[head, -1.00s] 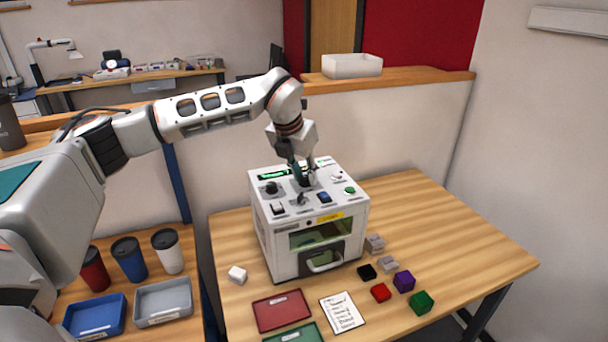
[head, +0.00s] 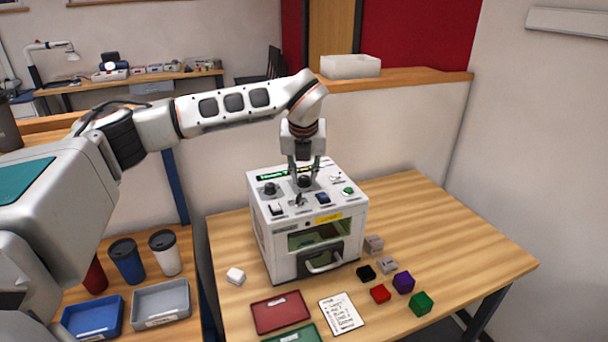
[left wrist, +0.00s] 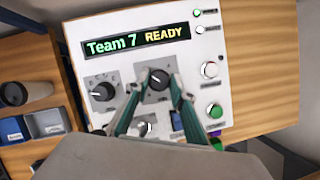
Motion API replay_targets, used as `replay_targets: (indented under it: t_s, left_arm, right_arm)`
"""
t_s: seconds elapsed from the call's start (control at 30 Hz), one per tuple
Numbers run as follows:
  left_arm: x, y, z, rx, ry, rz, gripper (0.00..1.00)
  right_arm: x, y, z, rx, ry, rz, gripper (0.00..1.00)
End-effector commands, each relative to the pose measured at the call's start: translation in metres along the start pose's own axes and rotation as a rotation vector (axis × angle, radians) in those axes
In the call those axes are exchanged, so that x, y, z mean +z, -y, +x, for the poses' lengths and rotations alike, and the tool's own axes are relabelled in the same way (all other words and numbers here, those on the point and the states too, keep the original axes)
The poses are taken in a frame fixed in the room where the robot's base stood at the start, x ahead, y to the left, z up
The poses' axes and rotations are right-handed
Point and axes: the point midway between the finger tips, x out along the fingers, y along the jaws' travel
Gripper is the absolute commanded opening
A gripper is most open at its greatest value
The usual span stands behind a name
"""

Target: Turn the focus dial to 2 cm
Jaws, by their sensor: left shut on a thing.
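A white laser marker (head: 283,262) stands on the wooden table with a sloped control panel on top. Its display (left wrist: 137,40) reads "Team 7 READY". A black middle dial (left wrist: 158,78) sits below the display, with a second black dial (left wrist: 103,90) to its left. The dial labels are too small to read, so I cannot tell which is focus or its setting. My left gripper (head: 305,177) reaches down from above and is shut on the middle dial, one finger on each side. The fingers partly hide the controls below. My right gripper is not in view.
A black switch (head: 323,198) and other controls are near the fingers. Colored blocks, a paper sheet (head: 341,313) and a red tray (head: 280,312) lie before the machine. The table's right side is clear.

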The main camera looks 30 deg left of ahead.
Motion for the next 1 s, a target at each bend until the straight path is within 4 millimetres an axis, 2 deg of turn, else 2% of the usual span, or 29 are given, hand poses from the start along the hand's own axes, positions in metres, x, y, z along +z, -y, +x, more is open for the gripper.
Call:
replay_targets:
  t_s: [0.3, 0.33, 0.4, 0.77, 0.87, 1.0]
  left_arm:
    - [-0.003, -0.001, 0.002, 0.004, -0.007, 0.0, 0.02]
    - [-0.003, -0.001, 0.002, 0.004, -0.008, 0.0, 0.29]
    - [-0.003, -0.001, 0.002, 0.003, -0.007, 0.001, 0.41]
    - [-0.001, 0.0, -0.002, 0.001, -0.002, 0.001, 0.41]
    - [0.0, 0.0, -0.01, -0.001, 0.0, 0.001, 0.41]
    - [0.001, 0.0, -0.034, -0.001, 0.002, 0.001, 0.41]
  right_arm:
    - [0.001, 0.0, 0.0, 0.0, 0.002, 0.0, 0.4]
    - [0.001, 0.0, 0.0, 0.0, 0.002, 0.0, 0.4]
    - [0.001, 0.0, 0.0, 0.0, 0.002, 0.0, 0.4]
    - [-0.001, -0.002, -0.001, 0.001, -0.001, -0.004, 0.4]
    - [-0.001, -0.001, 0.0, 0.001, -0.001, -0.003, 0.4]
    - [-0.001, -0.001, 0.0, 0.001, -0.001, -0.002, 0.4]
